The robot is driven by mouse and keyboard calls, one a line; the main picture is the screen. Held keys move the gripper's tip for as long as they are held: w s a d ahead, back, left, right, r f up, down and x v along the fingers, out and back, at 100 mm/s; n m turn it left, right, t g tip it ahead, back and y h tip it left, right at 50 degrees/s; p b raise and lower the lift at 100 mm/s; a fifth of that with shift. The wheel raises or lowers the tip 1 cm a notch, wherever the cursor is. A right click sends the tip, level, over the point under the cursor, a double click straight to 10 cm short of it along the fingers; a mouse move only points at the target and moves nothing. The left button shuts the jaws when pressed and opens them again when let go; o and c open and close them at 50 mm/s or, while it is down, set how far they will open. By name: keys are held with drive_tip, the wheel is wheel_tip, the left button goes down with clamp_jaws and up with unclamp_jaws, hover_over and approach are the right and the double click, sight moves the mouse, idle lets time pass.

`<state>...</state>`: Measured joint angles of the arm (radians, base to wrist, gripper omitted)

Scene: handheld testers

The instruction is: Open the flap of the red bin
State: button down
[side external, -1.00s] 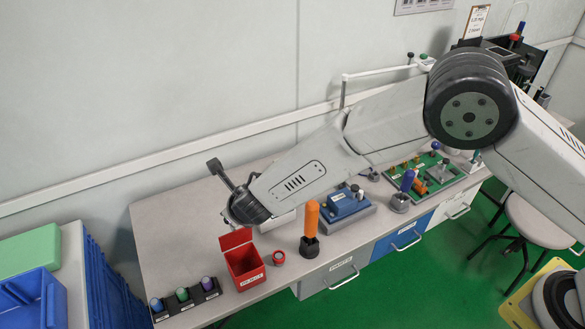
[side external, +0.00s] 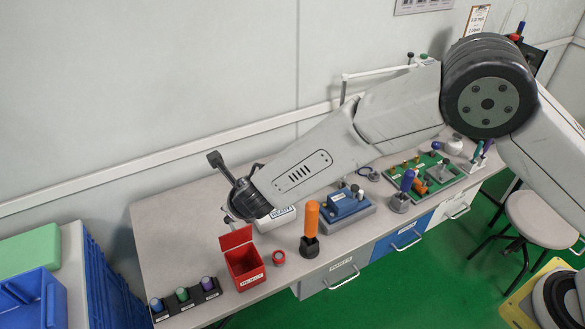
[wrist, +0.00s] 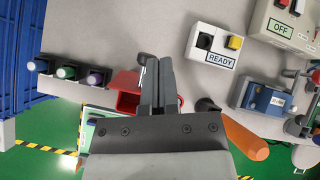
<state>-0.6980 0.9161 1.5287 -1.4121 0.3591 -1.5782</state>
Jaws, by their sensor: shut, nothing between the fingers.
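The red bin (side external: 243,268) stands near the front edge of the table, with its red flap (side external: 236,238) tilted up at the back and the bin's dark inside showing. In the wrist view the red bin (wrist: 127,101) is partly hidden behind my fingers. My gripper (wrist: 157,66) is shut and empty there, its fingertips overlapping the bin's right part in the picture. In the side view my wrist is above and behind the bin, apart from the flap; the fingers are mostly hidden.
A rack of several coloured vials (side external: 184,294) stands left of the bin. A small red ring-like part (side external: 279,258) and an orange handle in a dark holder (side external: 311,220) are to its right. A white READY box (side external: 279,219) is behind.

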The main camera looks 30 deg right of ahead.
drive_tip(key=shift+s+d+r, duration=0.3)
drive_tip(key=shift+s+r, duration=0.25)
drive_tip(key=shift+s+d+r, duration=0.3)
drive_tip(key=shift+s+r, duration=0.2)
drive_tip(key=shift+s, duration=0.05)
drive_tip(key=w+d+r, duration=0.1)
drive_tip(key=w+r, duration=0.4)
drive_tip(key=r, duration=0.3)
drive_tip(key=shift+r, duration=0.25)
drive_tip(key=m+t+h, duration=0.1)
drive_tip(key=m+t, duration=0.4)
approach(235, 232)
drive_tip(key=shift+w+r, duration=0.25)
drive_tip(key=shift+r, duration=0.2)
drive_tip(key=shift+r+x, duration=0.2)
drive_tip(key=shift+x, duration=4.8)
drive_tip(key=shift+w, duration=0.15)
